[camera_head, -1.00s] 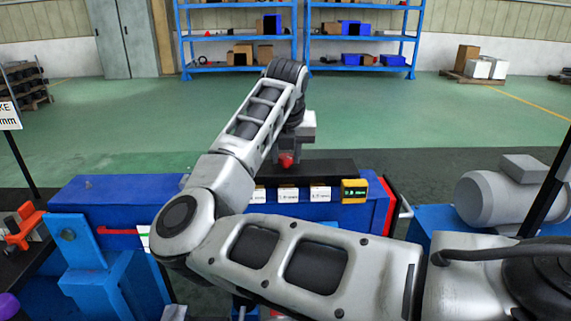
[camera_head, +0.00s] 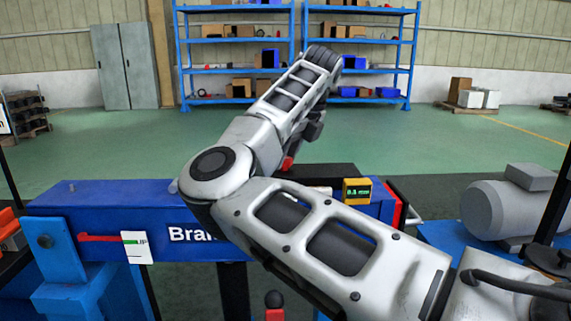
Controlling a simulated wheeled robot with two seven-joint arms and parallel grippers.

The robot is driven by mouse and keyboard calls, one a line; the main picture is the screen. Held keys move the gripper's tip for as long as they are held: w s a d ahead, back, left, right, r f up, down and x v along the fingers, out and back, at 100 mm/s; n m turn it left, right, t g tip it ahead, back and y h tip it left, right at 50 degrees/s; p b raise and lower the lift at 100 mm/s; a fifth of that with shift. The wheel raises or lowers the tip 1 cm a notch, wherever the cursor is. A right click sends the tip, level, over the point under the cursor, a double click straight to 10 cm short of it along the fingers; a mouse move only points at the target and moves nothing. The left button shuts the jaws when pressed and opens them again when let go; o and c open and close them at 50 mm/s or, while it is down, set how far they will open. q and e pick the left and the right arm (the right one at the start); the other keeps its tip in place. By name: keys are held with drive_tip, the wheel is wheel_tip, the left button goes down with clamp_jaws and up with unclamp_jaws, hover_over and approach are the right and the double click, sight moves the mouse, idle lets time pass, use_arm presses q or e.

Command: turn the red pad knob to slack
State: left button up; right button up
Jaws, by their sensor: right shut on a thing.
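The red knob (camera_head: 287,163) shows as a small patch at the back of the blue bench, below the end of my right arm. My right gripper (camera_head: 291,153) points down at it and is shut on it. My own forearm hides most of the fingers and the knob, so its turn angle cannot be seen. A yellow-framed readout (camera_head: 357,191) to the right of the knob shows what looks like 0.1 mm. My left gripper is not in view.
A black-topped red knob (camera_head: 274,306) is at the bottom. A grey motor (camera_head: 505,208) stands right. The green floor behind is clear up to the blue shelves (camera_head: 240,104).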

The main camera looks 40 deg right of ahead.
drive_tip(key=shift+d+n+y, duration=0.1)
drive_tip(key=shift+n+y, duration=0.2)
drive_tip(key=shift+n, duration=0.7)
drive_tip(key=n+y, duration=0.1)
drive_tip(key=n, duration=0.1)
drive_tip(key=shift+r+n+g, duration=0.15)
drive_tip(key=shift+n+g, duration=0.15)
drive_tip(key=n, duration=0.2)
drive_tip(key=shift+w+d+n+g+y, duration=0.1)
drive_tip(key=shift+n+g+y, duration=0.3)
drive_tip(key=n+p, duration=0.1)
drive_tip(key=n, duration=0.1)
drive_tip(key=shift+n+g+y, duration=0.3)
drive_tip(key=shift+g, duration=0.1)
drive_tip(key=shift+w+n+g+p, duration=0.1)
drive_tip(key=shift+n+g+p, duration=0.25)
drive_tip(key=shift+n, duration=0.55)
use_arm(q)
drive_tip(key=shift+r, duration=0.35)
use_arm(e)
drive_tip(key=shift+n, duration=0.5)
drive_tip(key=shift+g, duration=0.25)
drive_tip(key=o, duration=1)
drive_tip(key=shift+c, duration=0.2)
